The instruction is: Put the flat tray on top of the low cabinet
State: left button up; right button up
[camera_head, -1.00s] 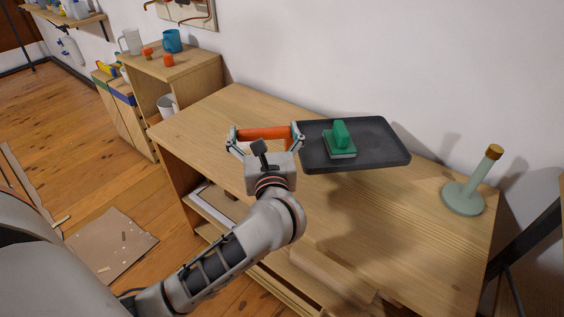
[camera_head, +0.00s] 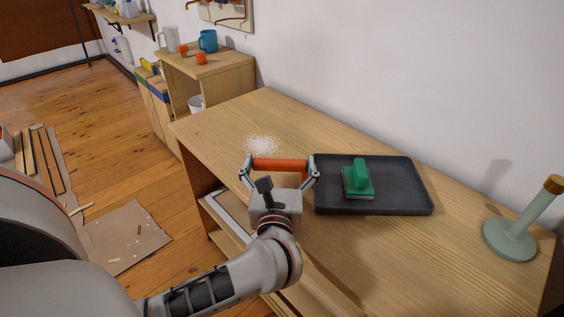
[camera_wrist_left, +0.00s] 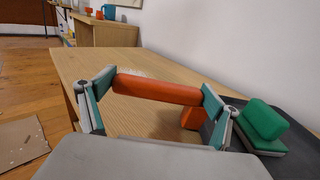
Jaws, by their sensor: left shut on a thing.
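The flat tray (camera_head: 405,203) is dark grey with a raised rim. It appears to lie level on the wooden top of the low cabinet (camera_head: 330,140), near the wall; exact contact underneath cannot be seen. A green block-like object with a grip (camera_head: 358,182) sits on the tray. My right gripper is not in view.
A pale green stand with a wooden tip (camera_head: 515,235) stands right of the tray. White specks (camera_head: 262,145) lie on the cabinet top behind my gripper. A smaller shelf unit (camera_head: 215,65) with mugs is at the back left. The cabinet top's far left is clear.

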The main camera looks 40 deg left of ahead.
pick_arm(q)
jog(key=o, duration=1.2)
jog(key=shift+d, duration=0.1)
